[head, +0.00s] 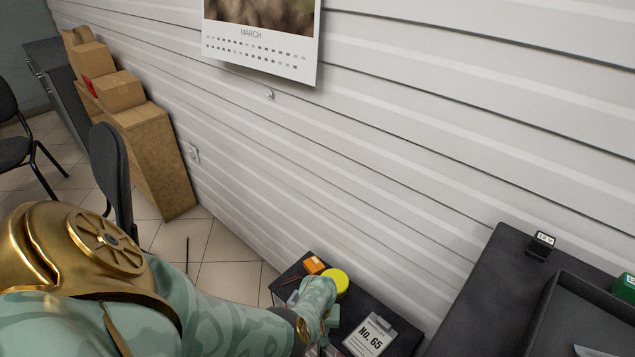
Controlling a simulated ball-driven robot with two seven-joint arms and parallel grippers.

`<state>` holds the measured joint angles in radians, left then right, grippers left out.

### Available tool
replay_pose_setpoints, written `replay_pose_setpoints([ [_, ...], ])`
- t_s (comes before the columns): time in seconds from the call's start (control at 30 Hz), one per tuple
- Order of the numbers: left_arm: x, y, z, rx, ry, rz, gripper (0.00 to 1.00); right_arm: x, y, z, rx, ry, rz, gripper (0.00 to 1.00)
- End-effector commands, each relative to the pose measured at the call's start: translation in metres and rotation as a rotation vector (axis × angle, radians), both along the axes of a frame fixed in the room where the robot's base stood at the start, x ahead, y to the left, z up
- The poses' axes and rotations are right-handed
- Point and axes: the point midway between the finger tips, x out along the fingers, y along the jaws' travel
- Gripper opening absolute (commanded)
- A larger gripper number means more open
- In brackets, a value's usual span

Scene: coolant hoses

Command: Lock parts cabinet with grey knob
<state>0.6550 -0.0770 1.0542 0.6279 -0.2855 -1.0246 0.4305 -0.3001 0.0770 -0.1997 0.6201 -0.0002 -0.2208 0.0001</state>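A dark low unit (408,338) stands against the wall at the lower middle; I cannot tell whether it is the parts cabinet. No grey knob can be made out. My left arm reaches in from the left, and my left gripper (331,318) is over the top of this unit, beside a yellow round object (338,280). The gripper's fingers are small and partly hidden by the arm, so I cannot tell whether they are open or shut. My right gripper is not in view.
On the unit are an orange box (314,265) and a "No. 65" card (370,336). A dark surface with a tray (548,318) and a small black block (541,245) is at right. Chairs (112,175) and a wooden cabinet (165,165) with boxes stand at left.

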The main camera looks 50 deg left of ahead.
Motion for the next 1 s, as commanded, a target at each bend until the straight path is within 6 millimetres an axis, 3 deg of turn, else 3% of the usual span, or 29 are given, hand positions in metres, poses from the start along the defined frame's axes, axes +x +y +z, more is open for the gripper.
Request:
replay_pose_setpoints([
  [0.5,-0.0019,-0.0003,-0.0012,0.0,0.004,0.46,0.08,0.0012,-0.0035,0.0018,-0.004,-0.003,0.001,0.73],
  [1.0,-0.0018,-0.0008,-0.0013,0.0,0.004,0.68,0.08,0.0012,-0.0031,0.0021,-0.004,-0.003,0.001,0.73],
])
